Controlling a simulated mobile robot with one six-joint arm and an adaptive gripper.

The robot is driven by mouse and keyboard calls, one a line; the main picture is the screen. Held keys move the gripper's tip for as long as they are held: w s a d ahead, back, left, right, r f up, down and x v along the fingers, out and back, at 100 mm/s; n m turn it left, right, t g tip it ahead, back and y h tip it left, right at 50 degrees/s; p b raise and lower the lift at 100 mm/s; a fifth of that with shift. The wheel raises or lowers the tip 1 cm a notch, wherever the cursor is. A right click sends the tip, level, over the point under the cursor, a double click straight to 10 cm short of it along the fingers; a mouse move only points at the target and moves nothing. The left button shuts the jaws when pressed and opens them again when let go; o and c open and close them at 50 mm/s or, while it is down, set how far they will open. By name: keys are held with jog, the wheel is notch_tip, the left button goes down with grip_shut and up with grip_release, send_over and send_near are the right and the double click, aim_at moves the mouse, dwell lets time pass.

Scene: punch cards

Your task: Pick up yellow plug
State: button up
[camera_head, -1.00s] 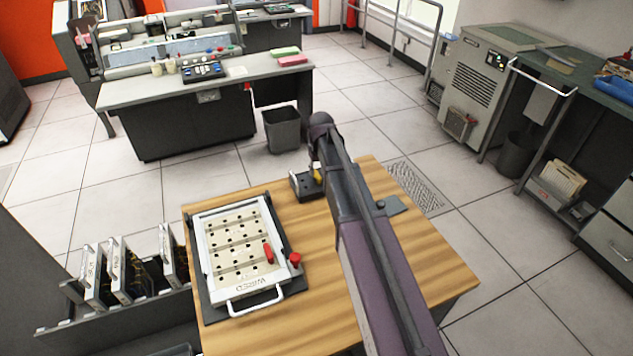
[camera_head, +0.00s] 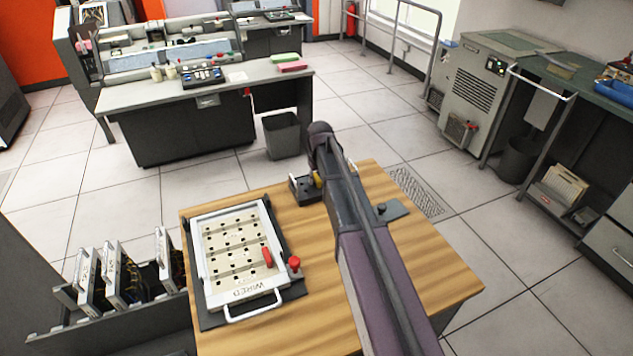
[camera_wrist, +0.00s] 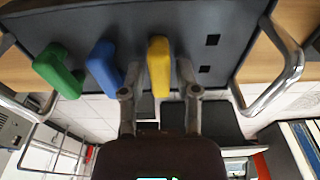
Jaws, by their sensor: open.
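The yellow plug (camera_wrist: 159,66) stands out from a dark panel (camera_wrist: 215,15) in the wrist view. My gripper (camera_wrist: 159,92) is open, with one finger on each side of the plug and a visible gap on both sides. A blue plug (camera_wrist: 104,68) and a green plug (camera_wrist: 60,72) are to its left, the blue one close to the left finger. In the head view, a bit of yellow (camera_head: 317,180) shows at the dark holder (camera_head: 300,187) on the wooden table, and my arm hides the fingers and most of the holder.
Two empty square holes (camera_wrist: 211,40) are right of the yellow plug. Metal handles (camera_wrist: 290,72) flank the panel. A white plugboard (camera_head: 238,250) with red pieces lies on the table (camera_head: 430,255). A rack of boards (camera_head: 110,285) stands at the left.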

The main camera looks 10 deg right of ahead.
aim_at(317, 176)
grip_shut()
jog(key=shift+r, duration=0.2)
notch_tip(317, 176, up, 3)
jog(key=p, duration=0.3)
jog(key=shift+f, duration=0.1)
jog(key=s+r+p, duration=0.1)
jog(key=s+p, duration=0.1)
jog(key=s, duration=1.4)
jog(key=shift+a+r, duration=0.35)
jog(key=shift+r, duration=0.05)
jog(key=shift+r, duration=0.25)
jog(key=shift+r+p, duration=2.25)
jog(key=shift+p, duration=0.25)
